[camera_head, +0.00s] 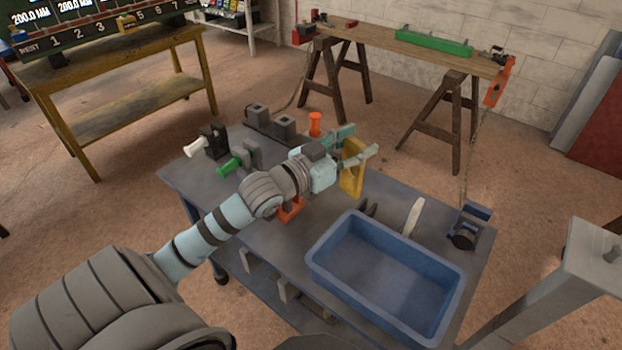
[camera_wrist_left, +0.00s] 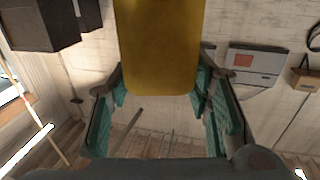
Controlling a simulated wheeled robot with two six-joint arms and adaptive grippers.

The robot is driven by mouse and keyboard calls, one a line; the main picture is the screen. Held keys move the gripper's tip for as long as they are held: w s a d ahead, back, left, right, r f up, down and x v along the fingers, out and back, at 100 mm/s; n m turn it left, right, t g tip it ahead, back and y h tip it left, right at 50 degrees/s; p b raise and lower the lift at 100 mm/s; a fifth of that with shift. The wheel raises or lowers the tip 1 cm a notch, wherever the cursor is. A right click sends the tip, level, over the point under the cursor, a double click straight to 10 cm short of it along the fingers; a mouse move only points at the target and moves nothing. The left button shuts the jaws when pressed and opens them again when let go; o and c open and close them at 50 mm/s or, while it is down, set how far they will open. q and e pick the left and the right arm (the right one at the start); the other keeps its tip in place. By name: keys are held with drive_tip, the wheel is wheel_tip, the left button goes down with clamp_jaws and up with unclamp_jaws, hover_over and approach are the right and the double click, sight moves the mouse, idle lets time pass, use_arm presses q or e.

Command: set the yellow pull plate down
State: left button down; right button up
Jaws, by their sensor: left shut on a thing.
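The yellow pull plate (camera_head: 352,172) stands roughly upright between the teal fingers of my left gripper (camera_head: 357,147), over the blue-grey bench (camera_head: 325,200). The left gripper is shut on it. In the left wrist view the plate (camera_wrist_left: 158,42) fills the top middle, and the fingers of the gripper (camera_wrist_left: 160,88) lie on both sides of its lower end. In the head view I cannot tell whether the plate's lower edge touches the bench top or hangs just above it. My right gripper is not in view.
A blue bin (camera_head: 385,275), empty, takes up the bench's front right. Green (camera_head: 230,166), white (camera_head: 196,147) and orange (camera_head: 315,124) handled pieces stand at the left and back. A dark blue fixture (camera_head: 466,230) sits at the right corner. Bare bench shows left of the bin.

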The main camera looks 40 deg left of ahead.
use_arm(q)
drive_tip(key=w+a+r+n+y+b, duration=0.2)
drive_tip(key=w+a+y+b, duration=0.15)
drive_tip(key=w+a, duration=0.45)
wheel_tip(320, 180, down, 18)
drive_tip(key=b, duration=0.4)
drive_tip(key=shift+s+a+f+n+y, duration=0.2)
drive_tip(key=shift+s+a+n+y, duration=0.1)
drive_tip(key=shift+a+y, duration=0.1)
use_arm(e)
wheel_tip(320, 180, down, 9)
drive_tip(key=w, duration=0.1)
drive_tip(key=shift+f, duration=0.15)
use_arm(q)
drive_tip(key=shift+w, duration=0.1)
drive_tip(key=shift+f+b, duration=0.15)
drive_tip(key=shift+b, duration=0.2)
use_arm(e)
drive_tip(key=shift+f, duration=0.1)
use_arm(q)
drive_tip(key=c, duration=0.8)
unclamp_jaws()
drive_tip(key=shift+c, duration=0.2)
